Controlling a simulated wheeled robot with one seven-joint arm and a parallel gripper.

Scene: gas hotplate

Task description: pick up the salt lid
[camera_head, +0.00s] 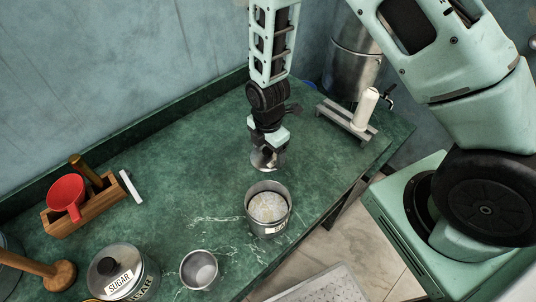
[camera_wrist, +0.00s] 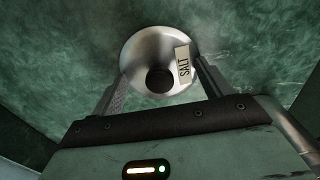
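The salt lid (camera_wrist: 143,52) is a round, shiny metal lid with a black knob and a white SALT label, seen knob side up in the wrist view. In the head view the lid (camera_head: 262,161) shows at the end of my arm, at or just above the green counter. My gripper (camera_wrist: 160,66) has its two fingers far apart, one on each side of the lid, with their tips close to its rim. The knob lies between the fingers. Whether the fingertips press on the rim is not clear. My gripper (camera_head: 267,148) points down in the head view.
An open metal canister (camera_head: 252,217) with pale contents stands in front of the lid. A lidded SUGAR canister (camera_head: 146,281) and a metal bowl (camera_head: 199,269) stand front left. A wooden box (camera_head: 100,204) with a red funnel (camera_head: 66,194) is at left. The counter (camera_head: 185,160) left of my gripper is clear.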

